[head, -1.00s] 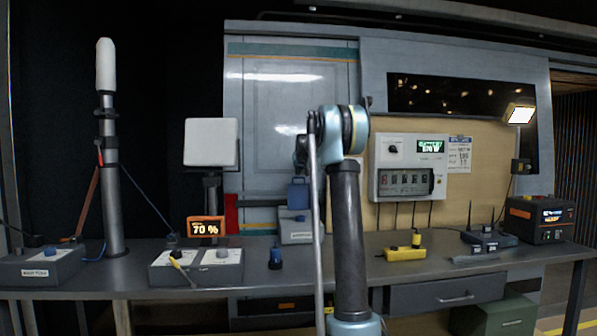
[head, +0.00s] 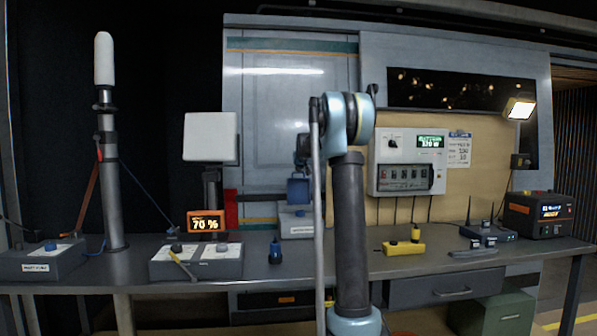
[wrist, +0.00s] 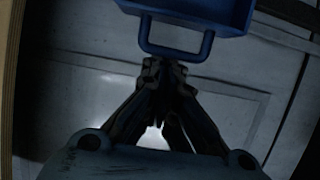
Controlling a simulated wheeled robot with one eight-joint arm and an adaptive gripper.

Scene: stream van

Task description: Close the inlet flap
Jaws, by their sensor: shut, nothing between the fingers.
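A blue flap (head: 298,191) stands upright on a grey box (head: 297,224) at the back of the bench, partly behind my arm. I take it for the inlet flap; no label on it can be read. In the wrist view the flap (wrist: 200,10) shows at the top, with its blue loop handle (wrist: 176,53) hanging toward my fingers. My gripper (wrist: 164,66) is shut and empty, its fingertips right at the handle's lower bar. I cannot tell whether they touch. In the head view the gripper is small, dark and mostly hidden just above the flap.
A switch panel (head: 406,165) hangs on the back board to the right. A yellow box (head: 404,248) and a router (head: 488,234) stand on the bench.

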